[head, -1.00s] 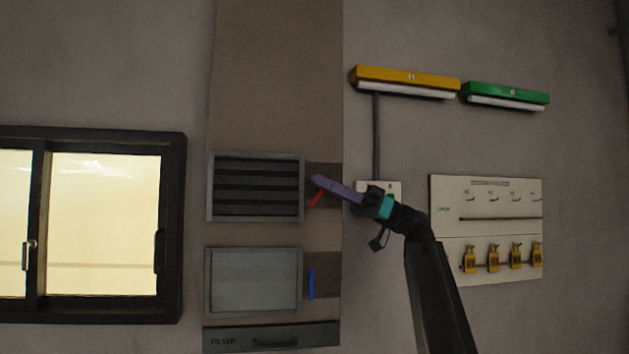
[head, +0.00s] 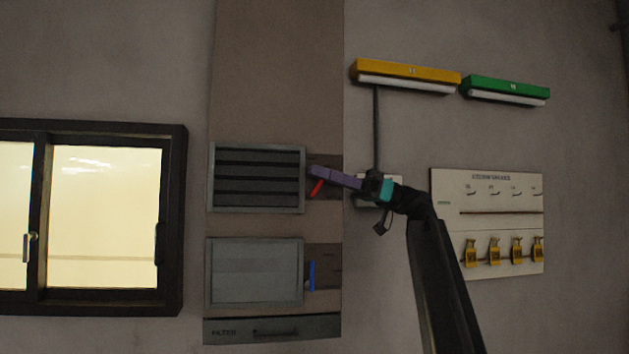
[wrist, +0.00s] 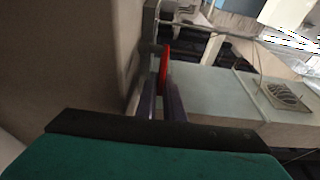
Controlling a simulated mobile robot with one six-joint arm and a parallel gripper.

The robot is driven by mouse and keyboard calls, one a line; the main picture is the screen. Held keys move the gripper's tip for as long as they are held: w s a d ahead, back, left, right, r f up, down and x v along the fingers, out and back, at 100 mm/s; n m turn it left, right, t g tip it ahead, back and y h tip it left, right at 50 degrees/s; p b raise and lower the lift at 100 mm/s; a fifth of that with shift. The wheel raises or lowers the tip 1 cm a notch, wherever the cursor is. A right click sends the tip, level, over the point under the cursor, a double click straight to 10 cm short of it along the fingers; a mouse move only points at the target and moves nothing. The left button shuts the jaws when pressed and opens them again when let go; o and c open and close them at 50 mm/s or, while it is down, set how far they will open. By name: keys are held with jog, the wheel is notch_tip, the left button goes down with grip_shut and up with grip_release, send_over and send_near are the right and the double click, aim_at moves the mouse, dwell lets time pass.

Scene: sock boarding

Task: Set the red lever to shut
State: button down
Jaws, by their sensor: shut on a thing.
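The red lever (head: 317,188) is beside the upper slatted vent (head: 258,178), on its right side. It slants down and to the left in the head view. My gripper (head: 318,173) has purple fingers that reach left to the lever, and they are shut on it. In the wrist view the red lever (wrist: 165,66) stands between the tips of the two purple fingers (wrist: 160,100). The fingers cover part of the lever. The slats of the upper vent are apart, with dark gaps between them.
A blue lever (head: 311,275) stands upright beside the lower flat grey vent (head: 254,272). A filter panel (head: 272,329) is below. A window (head: 90,220) is at the left. Yellow (head: 408,72) and green (head: 506,88) lamps and a hook board (head: 487,222) are at the right.

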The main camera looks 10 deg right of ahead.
dwell(0.4)
jog(key=c, duration=2.2)
grip_release()
jog(key=shift+s, duration=0.1)
jog(key=shift+o, duration=0.2)
jog(key=shift+d+f, duration=0.15)
jog(key=shift+d, duration=0.3)
jog(key=p+v, duration=0.2)
jog(key=v, duration=1)
jog(key=shift+d+r, duration=0.25)
jog(key=shift+d, duration=0.2)
